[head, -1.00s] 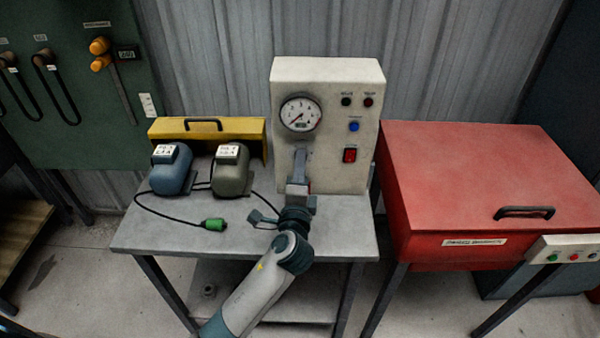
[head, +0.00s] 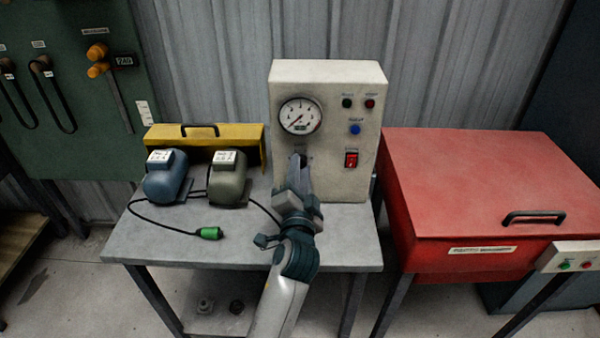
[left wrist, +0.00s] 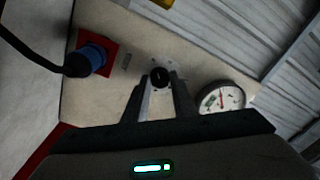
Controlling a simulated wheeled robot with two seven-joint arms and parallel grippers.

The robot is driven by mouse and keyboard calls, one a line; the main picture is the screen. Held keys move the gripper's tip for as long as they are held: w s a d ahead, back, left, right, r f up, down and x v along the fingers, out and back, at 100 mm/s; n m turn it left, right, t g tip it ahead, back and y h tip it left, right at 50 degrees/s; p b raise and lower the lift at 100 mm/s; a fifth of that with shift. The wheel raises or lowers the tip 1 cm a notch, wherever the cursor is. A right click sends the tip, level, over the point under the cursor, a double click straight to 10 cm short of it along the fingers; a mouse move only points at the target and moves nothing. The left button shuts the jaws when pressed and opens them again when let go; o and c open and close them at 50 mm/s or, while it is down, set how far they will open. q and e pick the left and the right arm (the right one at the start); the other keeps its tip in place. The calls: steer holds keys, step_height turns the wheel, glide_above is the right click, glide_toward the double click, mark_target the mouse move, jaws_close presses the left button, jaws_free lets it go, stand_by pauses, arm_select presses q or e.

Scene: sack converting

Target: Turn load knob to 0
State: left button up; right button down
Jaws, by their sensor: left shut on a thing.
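The load knob (left wrist: 160,77) is a small black round knob on the cream test panel (head: 279,78). In the left wrist view it sits between the two fingertips of my left gripper (left wrist: 161,84), which is shut on it. In the head view my left gripper (head: 299,163) reaches the panel front below the round gauge (head: 300,116) and hides the knob. The gauge needle points to the lower left in the head view. The knob's setting is too small to read. My right gripper is not in view.
A blue motor (head: 166,177), an olive motor (head: 228,180) and a green plug (head: 210,233) lie on the grey table (head: 150,245). A red cabinet (head: 470,185) stands right.

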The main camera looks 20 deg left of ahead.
arm_select(q)
steer(key=shift+f, duration=0.1)
steer(key=o, duration=1)
steer(key=shift+o, duration=0.2)
